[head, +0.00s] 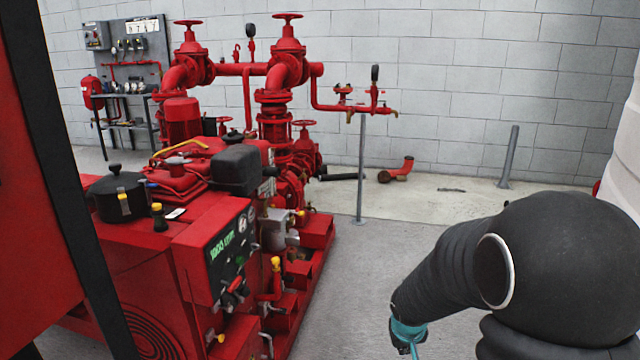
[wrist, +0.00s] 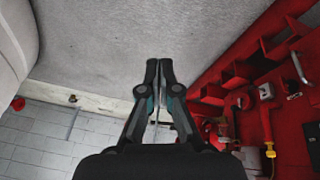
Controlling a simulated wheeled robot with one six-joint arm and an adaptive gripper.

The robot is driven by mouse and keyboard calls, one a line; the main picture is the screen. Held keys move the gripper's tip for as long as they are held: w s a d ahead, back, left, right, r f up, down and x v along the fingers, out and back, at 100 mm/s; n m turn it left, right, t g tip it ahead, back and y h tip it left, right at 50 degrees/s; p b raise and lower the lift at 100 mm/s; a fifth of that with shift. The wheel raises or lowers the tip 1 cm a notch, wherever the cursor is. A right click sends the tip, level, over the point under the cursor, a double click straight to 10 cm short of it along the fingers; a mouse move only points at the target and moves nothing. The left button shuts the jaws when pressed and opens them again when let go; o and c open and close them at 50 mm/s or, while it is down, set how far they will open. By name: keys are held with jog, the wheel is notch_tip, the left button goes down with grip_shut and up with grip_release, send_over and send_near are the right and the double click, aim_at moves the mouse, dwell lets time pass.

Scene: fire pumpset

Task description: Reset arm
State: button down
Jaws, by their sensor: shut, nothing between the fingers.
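My gripper (wrist: 159,68) shows in the middle of the wrist view, with its two dark fingers close together and nothing between them. Grey floor and wall lie behind it. In the head view my dark arm reaches in from the lower right, and its teal end part (head: 408,333) shows at the bottom edge; the fingertips are out of that picture. The red pumpset (head: 205,250) stands to the left of my arm with clear floor between them. It also shows on the right in the wrist view (wrist: 225,75), apart from the fingers.
Red pipes with handwheels (head: 287,45) rise behind the pumpset. A thin grey stand (head: 361,170) and a grey post (head: 509,157) stand near the block wall (head: 450,75). A red elbow pipe (head: 396,171) lies on the floor. A white rounded body (head: 625,150) is at the right edge.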

jog(key=s+a+r, duration=0.1)
jog(key=s+r, duration=0.8)
jog(key=s, duration=0.3)
jog(key=s+a+r+t+y, duration=0.1)
jog(key=s+a+r, duration=0.1)
jog(key=s+r, duration=0.8)
jog(key=shift+s+a+r+m+y, duration=0.3)
jog(key=shift+s+m, duration=0.1)
jog(key=shift+s, duration=0.65)
